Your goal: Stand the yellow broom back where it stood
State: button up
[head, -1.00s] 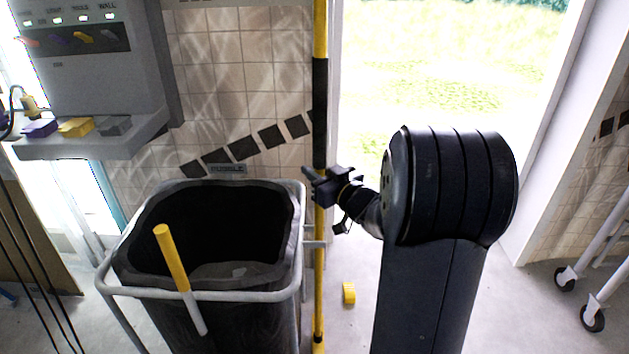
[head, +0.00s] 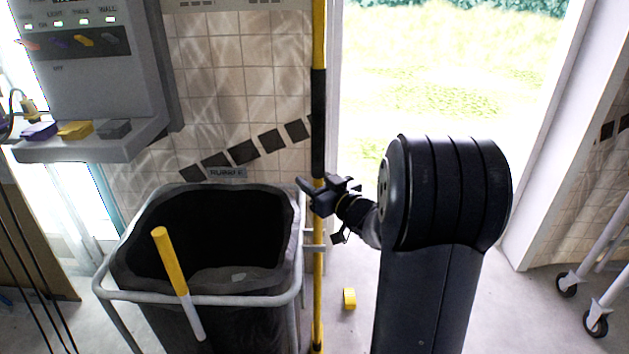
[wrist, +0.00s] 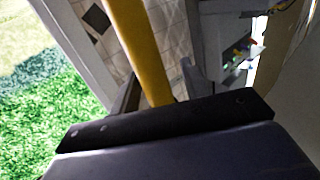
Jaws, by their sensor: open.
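The yellow broom's long shaft (head: 318,270), with a black grip section (head: 318,120), stands upright just right of the black bin. Its top is cut off, and its lower end runs to the bottom edge of the head view. My gripper (head: 311,193) is at the shaft just below the black section. In the wrist view the yellow shaft (wrist: 138,50) passes between the open fingers. I cannot tell whether either finger touches it. A small grey bracket (head: 314,248) shows at the shaft below my gripper.
The black bin (head: 210,192) in its pale tube frame stands left of the shaft, with a yellow-and-white stick (head: 171,262) leaning at it. A control panel with a shelf (head: 80,150) is at left, a wheeled frame (head: 605,290) at right.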

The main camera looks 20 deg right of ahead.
jog(key=shift+r, duration=0.2)
jog(key=p+v, duration=0.1)
jog(key=v, duration=1.1)
jog(key=shift+p, duration=0.35)
